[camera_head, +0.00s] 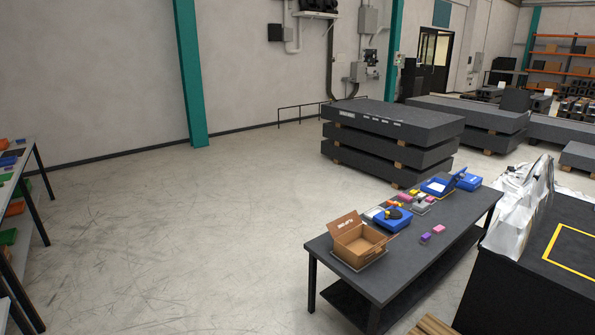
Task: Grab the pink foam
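A small pink block (439,229), which may be the pink foam, lies on the dark table (412,262) near its right front edge. A purple block (425,239) lies just to its left and nearer. More small pink, yellow and red pieces (414,193) lie farther back on the table, too small to tell apart. Neither of my grippers shows in the head view.
An open cardboard box (358,246) and a blue case (391,219) stand on the table, with more blue cases behind. Stacked granite slabs (388,136) stand beyond. A shelf (38,165) stands at far left. A black bench (535,265) is at right. The floor at centre left is clear.

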